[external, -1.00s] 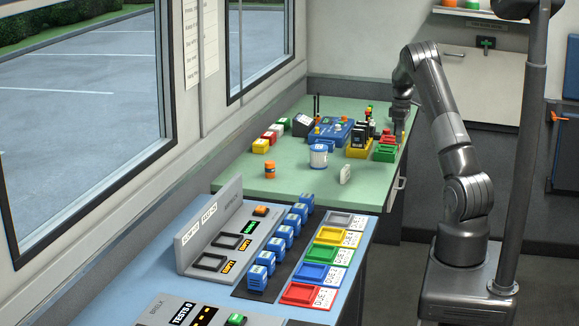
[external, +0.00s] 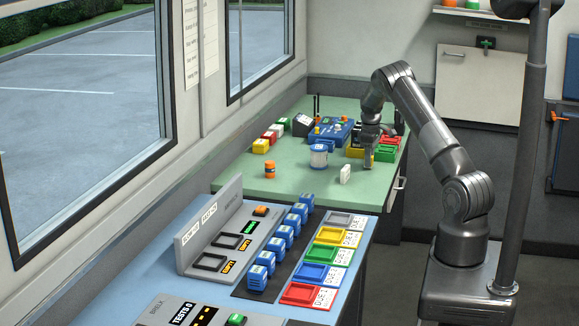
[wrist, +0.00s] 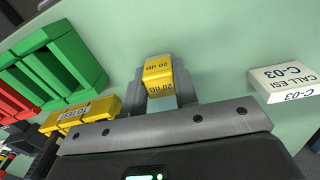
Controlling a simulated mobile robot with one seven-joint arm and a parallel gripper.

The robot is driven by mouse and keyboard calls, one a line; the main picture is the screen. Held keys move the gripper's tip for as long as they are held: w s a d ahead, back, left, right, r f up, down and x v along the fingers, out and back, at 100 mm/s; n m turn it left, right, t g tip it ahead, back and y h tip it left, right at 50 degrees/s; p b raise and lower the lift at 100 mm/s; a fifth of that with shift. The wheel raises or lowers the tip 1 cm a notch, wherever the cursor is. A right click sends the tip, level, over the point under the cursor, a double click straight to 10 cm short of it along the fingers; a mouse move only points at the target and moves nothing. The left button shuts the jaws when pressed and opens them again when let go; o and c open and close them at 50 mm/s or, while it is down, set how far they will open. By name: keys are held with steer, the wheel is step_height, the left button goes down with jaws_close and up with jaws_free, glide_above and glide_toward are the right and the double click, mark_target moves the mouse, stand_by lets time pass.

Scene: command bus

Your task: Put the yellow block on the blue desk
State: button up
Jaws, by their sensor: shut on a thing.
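My gripper (external: 368,165) is over the green table, just left of the green tray. In the wrist view, my gripper (wrist: 157,85) is shut on a yellow block (wrist: 157,72) marked "20 dB", with a grey finger on each side. I cannot make the held block out in the external view. Whether it touches the table is unclear. The blue desk (external: 120,275) is in the foreground of the external view, nearer the camera than the green table.
The desk carries a grey panel (external: 186,262), several blue blocks and a row of coloured trays.

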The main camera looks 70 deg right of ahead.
steer(key=shift+f, duration=0.2)
steer(key=o, duration=1)
step_height(320, 180, up, 11)
